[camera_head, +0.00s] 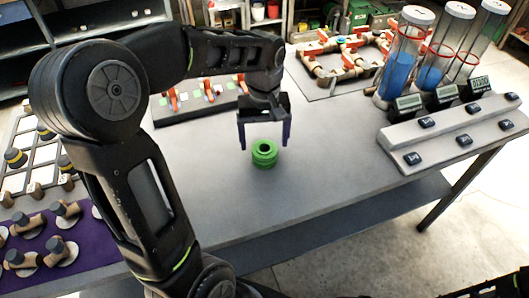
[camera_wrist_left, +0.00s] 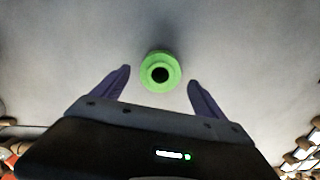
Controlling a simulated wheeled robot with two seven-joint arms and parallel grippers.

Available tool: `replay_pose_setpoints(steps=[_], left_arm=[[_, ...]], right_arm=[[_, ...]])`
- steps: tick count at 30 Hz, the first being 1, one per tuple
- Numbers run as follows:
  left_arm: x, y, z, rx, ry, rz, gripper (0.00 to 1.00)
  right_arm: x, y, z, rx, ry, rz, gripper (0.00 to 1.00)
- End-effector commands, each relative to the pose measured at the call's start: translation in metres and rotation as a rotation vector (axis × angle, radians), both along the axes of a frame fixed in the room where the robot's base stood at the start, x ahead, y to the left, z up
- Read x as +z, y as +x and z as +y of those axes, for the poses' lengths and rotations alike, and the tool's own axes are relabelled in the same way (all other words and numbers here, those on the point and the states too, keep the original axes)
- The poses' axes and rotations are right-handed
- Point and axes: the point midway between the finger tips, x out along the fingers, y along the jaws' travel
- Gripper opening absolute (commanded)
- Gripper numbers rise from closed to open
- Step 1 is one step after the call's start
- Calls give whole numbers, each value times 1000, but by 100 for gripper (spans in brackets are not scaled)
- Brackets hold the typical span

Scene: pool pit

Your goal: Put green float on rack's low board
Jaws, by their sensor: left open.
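The green float (camera_head: 264,155) is a short, ringed piece with a dark hole in its top. It stands on the grey table (camera_head: 330,160). My left gripper (camera_head: 264,142) points down over it, open, with its two purple fingers apart to either side. In the left wrist view the float (camera_wrist_left: 160,71) lies between and just beyond the fingertips of my left gripper (camera_wrist_left: 159,80), with nothing held. A rack with low boards (camera_head: 315,18) stands behind the table, partly cut off by the frame. My right gripper is not in view.
A white stepped stand (camera_head: 410,148) with black pieces is at the right, with clear tubes (camera_head: 400,62) behind it. A pipe frame (camera_head: 340,58) and a board with red-handled valves (camera_head: 205,96) are at the back. A purple mat (camera_head: 85,235) with fittings is at left. The table around the float is clear.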

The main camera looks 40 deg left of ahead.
Motion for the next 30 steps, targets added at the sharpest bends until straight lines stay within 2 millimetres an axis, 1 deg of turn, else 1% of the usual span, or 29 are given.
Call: replay_pose_setpoints(steps=[4, 6, 9, 26, 30], left_arm=[[-23, -3, -3, -2, 0, 4, 83], [-31, -3, -2, -1, 0, 3, 83], [-37, -2, -2, -1, 0, 1, 83], [-37, -2, -3, -1, 0, 0, 83], [-37, -2, -3, -1, 0, 0, 73]], right_arm=[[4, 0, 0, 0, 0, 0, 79], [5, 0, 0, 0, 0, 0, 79], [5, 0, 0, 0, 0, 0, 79], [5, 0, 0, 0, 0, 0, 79], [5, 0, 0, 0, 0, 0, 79]])
